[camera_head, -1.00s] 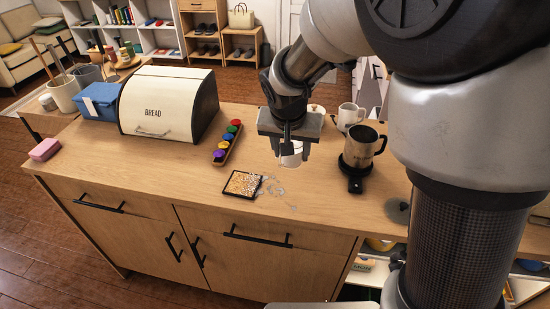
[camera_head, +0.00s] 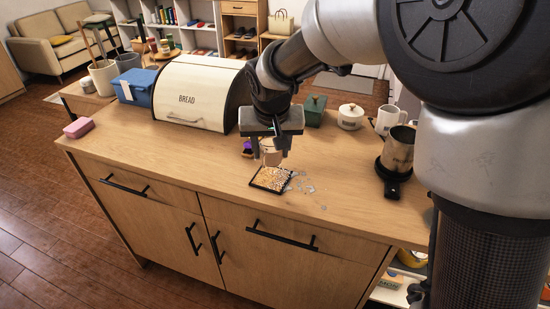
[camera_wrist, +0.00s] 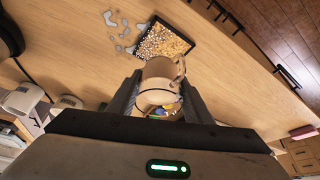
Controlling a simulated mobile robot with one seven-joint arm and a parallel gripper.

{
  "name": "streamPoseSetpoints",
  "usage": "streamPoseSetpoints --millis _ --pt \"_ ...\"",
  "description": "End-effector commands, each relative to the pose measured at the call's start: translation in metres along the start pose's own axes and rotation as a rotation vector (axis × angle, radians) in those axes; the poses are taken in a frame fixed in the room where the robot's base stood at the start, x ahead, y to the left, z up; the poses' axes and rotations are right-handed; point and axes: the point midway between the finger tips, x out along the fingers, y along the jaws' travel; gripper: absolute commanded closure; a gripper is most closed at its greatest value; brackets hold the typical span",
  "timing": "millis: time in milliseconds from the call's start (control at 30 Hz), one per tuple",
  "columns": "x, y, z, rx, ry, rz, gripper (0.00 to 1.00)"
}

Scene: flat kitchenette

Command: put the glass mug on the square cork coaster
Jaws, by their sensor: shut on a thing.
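The glass mug (camera_head: 272,153) is see-through with a tan tint and is held between the fingers of my gripper (camera_head: 274,140). In the wrist view the mug (camera_wrist: 158,86) sits between the two dark fingers, its handle pointing up and right. My gripper (camera_wrist: 156,100) is shut on it. A square, black-rimmed piece with a tan, speckled face, seemingly the cork coaster (camera_head: 271,180), lies flat on the counter just in front of the mug. In the wrist view the coaster (camera_wrist: 178,42) is partly overlapped by the mug. The mug's exact height above the counter is unclear.
Clear puddle-like spots (camera_head: 306,187) lie right of the coaster on the counter (camera_head: 200,170). A metal jug (camera_head: 399,150) on a black stand, a white mug (camera_head: 391,118) and a white lidded pot (camera_head: 350,117) stand right. The bread box (camera_head: 199,92) stands back left.

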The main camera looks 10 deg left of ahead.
Motion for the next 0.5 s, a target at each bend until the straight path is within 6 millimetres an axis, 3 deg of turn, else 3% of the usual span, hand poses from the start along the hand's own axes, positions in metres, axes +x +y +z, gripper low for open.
streamPoseSetpoints --millis 333,500 --pt "0.04 0.0 0.017 0.0 -0.001 0.0 0.83" --pt "0.049 -0.001 0.02 0.001 0.002 -0.001 0.83"
